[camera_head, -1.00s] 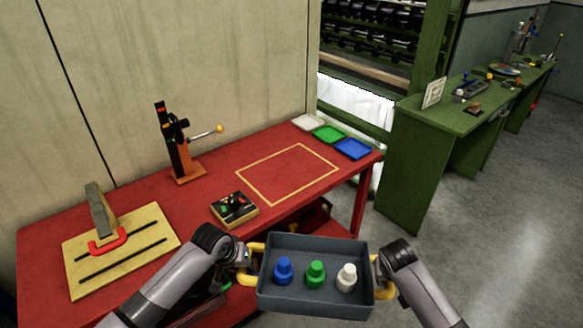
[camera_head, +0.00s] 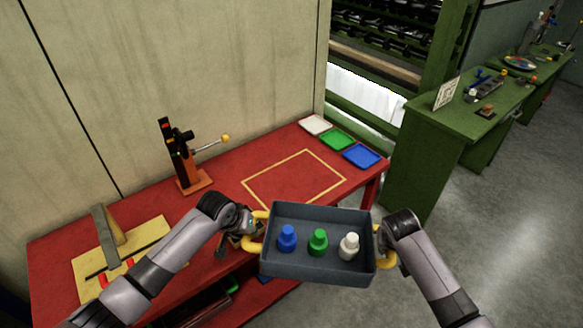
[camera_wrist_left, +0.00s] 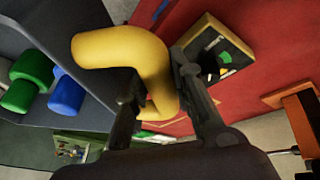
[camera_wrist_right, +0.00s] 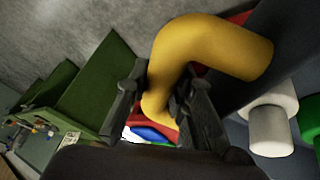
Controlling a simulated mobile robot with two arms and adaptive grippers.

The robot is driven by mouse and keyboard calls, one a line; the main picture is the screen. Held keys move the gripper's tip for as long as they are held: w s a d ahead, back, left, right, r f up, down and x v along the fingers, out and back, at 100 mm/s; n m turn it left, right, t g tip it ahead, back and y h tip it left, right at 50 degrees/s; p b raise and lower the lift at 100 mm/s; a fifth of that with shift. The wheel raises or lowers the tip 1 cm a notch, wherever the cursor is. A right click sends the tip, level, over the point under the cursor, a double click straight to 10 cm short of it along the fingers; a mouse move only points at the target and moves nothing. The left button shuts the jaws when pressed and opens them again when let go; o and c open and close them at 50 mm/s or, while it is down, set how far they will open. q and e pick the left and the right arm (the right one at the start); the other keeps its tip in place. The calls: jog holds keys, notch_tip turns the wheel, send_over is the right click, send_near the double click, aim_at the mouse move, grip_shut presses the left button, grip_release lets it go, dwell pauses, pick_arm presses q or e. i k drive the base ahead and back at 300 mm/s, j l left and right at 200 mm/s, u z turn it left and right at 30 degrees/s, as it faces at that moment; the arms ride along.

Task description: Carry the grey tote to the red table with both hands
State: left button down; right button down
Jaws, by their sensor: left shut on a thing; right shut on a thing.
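The grey tote (camera_head: 318,268) is held in the air in front of the red table (camera_head: 228,192), its near part over the floor. Inside it stand a blue bottle (camera_head: 287,239), a green bottle (camera_head: 318,242) and a white bottle (camera_head: 349,246). My left gripper (camera_head: 252,232) is shut on the tote's left yellow handle, which shows large in the left wrist view (camera_wrist_left: 130,60). My right gripper (camera_head: 386,240) is shut on the right yellow handle, seen in the right wrist view (camera_wrist_right: 200,55). The tote looks about level.
A yellow outlined rectangle on the table is bare. White (camera_head: 316,125), green (camera_head: 338,139) and blue (camera_head: 361,156) trays lie at its far right. A lever press (camera_head: 186,165) stands at the back. A control box (camera_wrist_left: 215,55) sits near the left gripper. A green bench (camera_head: 450,130) is at right.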

aim_at(293, 181)
jog(key=i+j, duration=0.15)
jog(key=i, duration=0.2)
jog(key=i+j, duration=0.15)
jog(key=i, duration=0.25)
jog(key=i+j, duration=0.2)
jog(key=i, duration=0.15)
